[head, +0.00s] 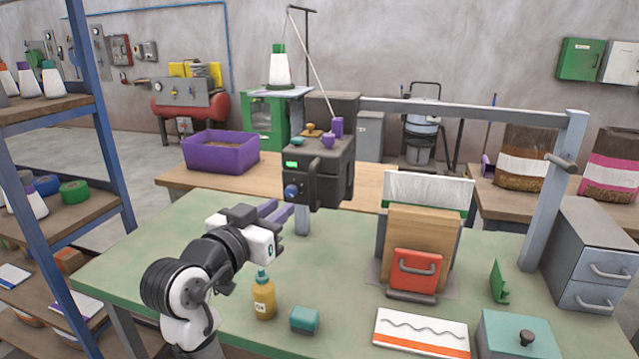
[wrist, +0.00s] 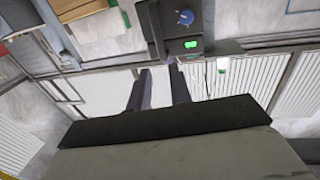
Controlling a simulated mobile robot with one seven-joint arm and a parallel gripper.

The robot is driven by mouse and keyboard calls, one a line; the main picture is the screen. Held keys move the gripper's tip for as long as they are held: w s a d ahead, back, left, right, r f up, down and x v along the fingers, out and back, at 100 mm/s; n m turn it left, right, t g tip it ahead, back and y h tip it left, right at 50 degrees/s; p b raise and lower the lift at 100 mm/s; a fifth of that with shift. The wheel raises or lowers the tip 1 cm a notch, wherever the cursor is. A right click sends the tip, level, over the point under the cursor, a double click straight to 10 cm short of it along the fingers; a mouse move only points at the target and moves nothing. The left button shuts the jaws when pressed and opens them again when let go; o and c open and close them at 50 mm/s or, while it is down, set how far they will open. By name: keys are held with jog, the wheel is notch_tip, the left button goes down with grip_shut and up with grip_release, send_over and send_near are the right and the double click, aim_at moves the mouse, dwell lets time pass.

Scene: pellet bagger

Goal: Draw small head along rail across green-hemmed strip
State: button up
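The small dark head (head: 318,172), with a lit green display and a blue knob, hangs on the grey rail (head: 465,108) near its left end. The white strip with a green hem (head: 428,192) stands upright to the right of the head, behind a wooden board with a red handled block. My gripper (head: 280,212) is just left of and below the head, its two purplish fingers apart with nothing between them. In the wrist view the head (wrist: 178,28) lies beyond the fingertips (wrist: 160,72); I cannot tell if they touch it.
A yellow bottle (head: 263,298) and a teal block (head: 305,319) stand on the green table (head: 345,255) near my arm. A grey post (head: 552,190) carries the rail's right end. A green clip (head: 499,281), a teal lidded box (head: 517,338) and grey drawers (head: 590,260) stand right.

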aim_at(310, 184)
jog(key=p+x, duration=0.3)
jog(key=x, duration=1)
jog(key=shift+w+d+p, duration=0.1)
jog(key=shift+p, duration=0.25)
grip_shut()
